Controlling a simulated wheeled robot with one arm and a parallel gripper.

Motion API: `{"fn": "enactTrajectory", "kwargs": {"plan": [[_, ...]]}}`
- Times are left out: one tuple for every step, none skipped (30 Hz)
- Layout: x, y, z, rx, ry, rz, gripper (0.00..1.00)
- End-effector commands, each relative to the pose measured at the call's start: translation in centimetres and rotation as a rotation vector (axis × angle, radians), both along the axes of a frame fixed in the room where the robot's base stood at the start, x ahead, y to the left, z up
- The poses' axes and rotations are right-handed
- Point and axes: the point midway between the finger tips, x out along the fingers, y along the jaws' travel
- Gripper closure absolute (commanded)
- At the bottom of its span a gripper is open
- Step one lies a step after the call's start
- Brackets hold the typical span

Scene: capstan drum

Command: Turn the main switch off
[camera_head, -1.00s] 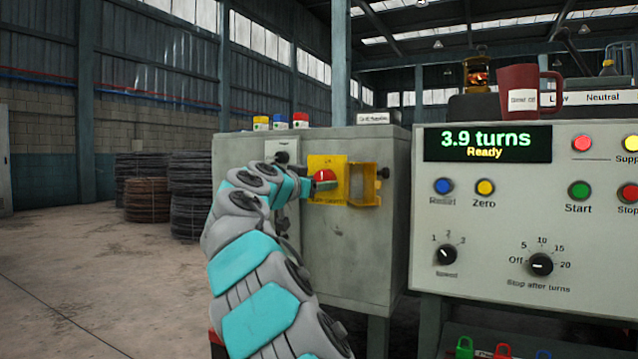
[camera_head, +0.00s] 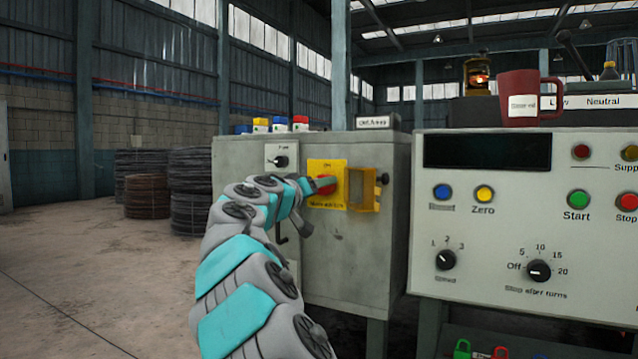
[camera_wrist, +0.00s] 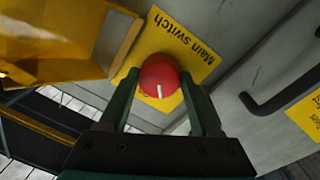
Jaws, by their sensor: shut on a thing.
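The main switch is a red round knob (camera_head: 325,185) on a yellow plate (camera_head: 341,170) on the front of the grey cabinet. In the wrist view the red knob (camera_wrist: 159,77) sits between my two fingers, with a white mark on its face. The plate there reads "Main switch" (camera_wrist: 186,38). My gripper (camera_wrist: 160,90) is shut on the knob, one finger on each side. In the head view my gripper (camera_head: 318,187) reaches the knob from the left and hides part of it. The display (camera_head: 473,151) on the control panel is dark.
A yellow hinged cover (camera_head: 364,198) stands open right of the plate; it is close to my fingers in the wrist view (camera_wrist: 60,40). A small knob (camera_head: 281,161) and a black handle (camera_head: 281,235) are on the cabinet to the left. The control panel (camera_head: 480,260) stands at right.

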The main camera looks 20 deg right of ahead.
Motion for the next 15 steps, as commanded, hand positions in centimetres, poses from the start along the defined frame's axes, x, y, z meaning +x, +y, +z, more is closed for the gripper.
{"fn": "enactTrajectory", "kwargs": {"plan": [[-0.11, -0.13, 0.21, -0.027, 0.037, -0.004, 0.91], [-0.11, -0.13, 0.22, -0.043, 0.060, -0.005, 0.91], [-0.11, -0.13, 0.24, -0.068, 0.089, -0.005, 0.91], [-0.11, -0.14, 0.24, -0.085, 0.113, -0.005, 0.91], [-0.10, -0.16, 0.22, -0.103, 0.135, -0.005, 0.91], [-0.09, -0.17, 0.19, -0.126, 0.167, -0.004, 0.91], [-0.08, -0.18, 0.17, -0.144, 0.190, -0.004, 0.91], [-0.08, -0.20, 0.16, -0.162, 0.213, -0.003, 0.91], [-0.09, -0.17, 0.19, -0.185, 0.242, -0.004, 0.91], [-0.10, -0.16, 0.24, -0.202, 0.264, -0.003, 0.91], [-0.13, -0.15, 0.27, -0.220, 0.286, -0.003, 0.91], [-0.16, -0.16, 0.32, -0.242, 0.315, -0.004, 0.91], [-0.19, -0.16, 0.34, -0.260, 0.336, -0.004, 0.91], [-0.20, -0.20, 0.34, -0.276, 0.358, -0.004, 0.91], [-0.22, -0.22, 0.34, -0.298, 0.387, -0.004, 0.91]]}}
